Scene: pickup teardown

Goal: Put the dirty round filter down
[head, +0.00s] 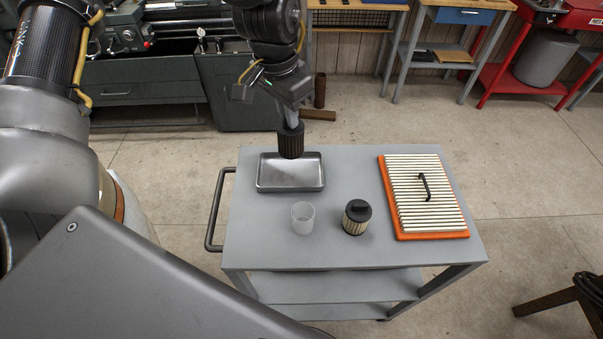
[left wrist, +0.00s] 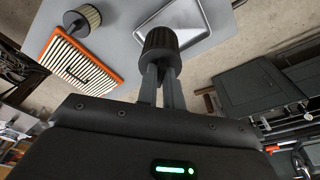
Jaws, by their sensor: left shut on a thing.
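The dirty round filter (head: 291,143), a dark ribbed cylinder, hangs upright from my left gripper (head: 291,122). My left gripper is shut on its upper end and holds it over the back part of the shallow metal tray (head: 276,187). Its exact height above the tray is hard to tell. In the left wrist view the filter (left wrist: 160,42) sits between the two finger tips (left wrist: 160,62). A cleaner round filter (head: 355,220), pale with a black cap, stands on the grey cart (head: 335,250) in front of the tray. My right gripper is not in view.
A clear cup (head: 302,217) stands in front of the tray. An orange-framed panel filter (head: 422,200) with a small black hooked piece (head: 425,187) on it lies at the cart's right. A dark handle (head: 213,212) sticks out at the cart's left.

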